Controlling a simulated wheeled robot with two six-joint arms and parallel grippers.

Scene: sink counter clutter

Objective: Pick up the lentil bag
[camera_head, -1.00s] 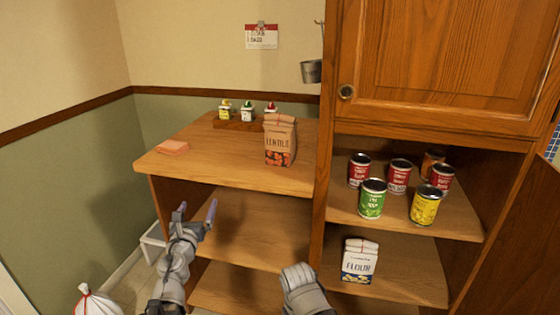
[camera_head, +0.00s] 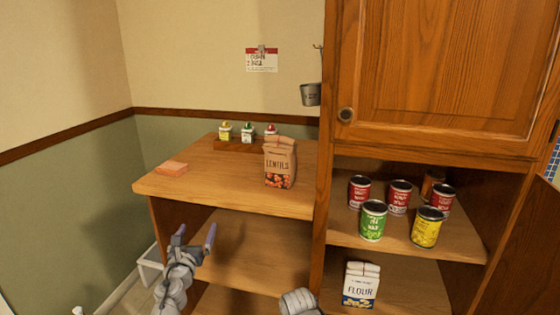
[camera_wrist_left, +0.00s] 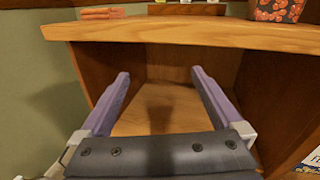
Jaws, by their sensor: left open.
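The lentil bag (camera_head: 279,164) is a brown paper bag with a folded top and a "LENTILS" label. It stands upright on the wooden counter top (camera_head: 215,185), close to the cabinet's side. Its lower part also shows at the upper right of the left wrist view (camera_wrist_left: 279,9). My left gripper (camera_head: 195,236) is open and empty, below and left of the bag, in front of the shelves under the counter top. In the left wrist view its two fingers (camera_wrist_left: 160,85) are spread, with nothing between them. Part of my right arm shows at the bottom edge of the head view; its jaws cannot be made out.
An orange sponge-like block (camera_head: 171,168) lies at the counter's left. A wooden rack with small bottles (camera_head: 236,143) stands behind the bag. Several cans (camera_head: 373,221) and a flour bag (camera_head: 360,285) sit on cabinet shelves at right. The counter's middle is clear.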

